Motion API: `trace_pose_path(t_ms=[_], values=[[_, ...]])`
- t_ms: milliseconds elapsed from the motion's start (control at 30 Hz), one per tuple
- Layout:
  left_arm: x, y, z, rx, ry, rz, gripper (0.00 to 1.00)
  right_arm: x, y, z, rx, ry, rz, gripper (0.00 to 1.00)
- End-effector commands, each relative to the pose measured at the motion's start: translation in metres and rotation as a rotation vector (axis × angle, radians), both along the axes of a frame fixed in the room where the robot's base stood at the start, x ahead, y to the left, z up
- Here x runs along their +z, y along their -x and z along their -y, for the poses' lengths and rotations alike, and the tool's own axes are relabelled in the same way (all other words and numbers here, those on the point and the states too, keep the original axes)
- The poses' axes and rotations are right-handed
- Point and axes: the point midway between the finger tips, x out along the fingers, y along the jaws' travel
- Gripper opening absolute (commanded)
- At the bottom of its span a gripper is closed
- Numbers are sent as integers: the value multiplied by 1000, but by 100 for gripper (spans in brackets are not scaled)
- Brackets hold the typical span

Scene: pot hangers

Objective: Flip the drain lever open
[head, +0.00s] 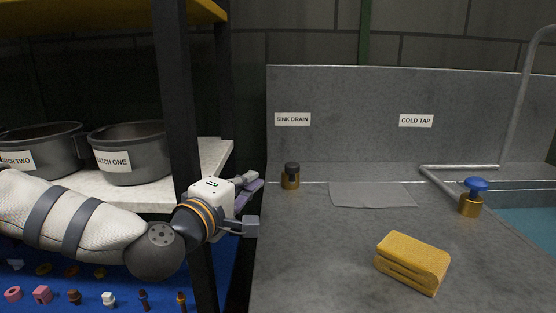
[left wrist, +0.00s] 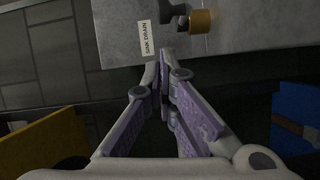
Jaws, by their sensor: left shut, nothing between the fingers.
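The drain fitting (head: 290,177), a short brass cylinder with a dark top, stands on the grey counter below the "SINK DRAIN" label (head: 292,119). In the left wrist view its brass base (left wrist: 201,21) and dark lever (left wrist: 175,14) show at the top edge, partly cut off; the label (left wrist: 147,38) is beside them. My left gripper (head: 250,204) is left of the fitting, near the counter's left edge, and apart from it. Its fingers (left wrist: 164,62) converge in the left wrist view, shut and empty. My right gripper is not in view.
A black shelf post (head: 178,90) stands close behind my left wrist. Pots (head: 130,150) sit on the shelf at left. The counter's front left is clear.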

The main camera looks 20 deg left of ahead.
Motion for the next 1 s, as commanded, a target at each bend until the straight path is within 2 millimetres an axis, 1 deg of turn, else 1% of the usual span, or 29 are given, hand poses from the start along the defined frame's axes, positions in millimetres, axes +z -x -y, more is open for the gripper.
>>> trace_pose_path(t_ms=[267, 367, 467, 600, 733, 800, 900, 1000], values=[[0, 0, 0, 0, 0, -1, 0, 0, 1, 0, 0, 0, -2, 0], [-2, -7, 1, 1, 0, -2, 0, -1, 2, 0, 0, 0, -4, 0], [-3, -23, 3, 0, -1, -3, 0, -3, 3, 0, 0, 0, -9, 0], [-5, -53, 7, 0, -1, -3, 0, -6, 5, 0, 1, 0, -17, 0], [-5, -77, 10, 0, -1, -4, 0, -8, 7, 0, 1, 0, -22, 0], [-5, -86, 11, -1, -1, -4, 0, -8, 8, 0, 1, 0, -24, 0], [-5, -95, 11, 0, 0, -3, 0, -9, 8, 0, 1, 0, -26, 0], [-5, -99, 12, -1, 0, -3, 0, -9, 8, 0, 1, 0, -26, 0]])
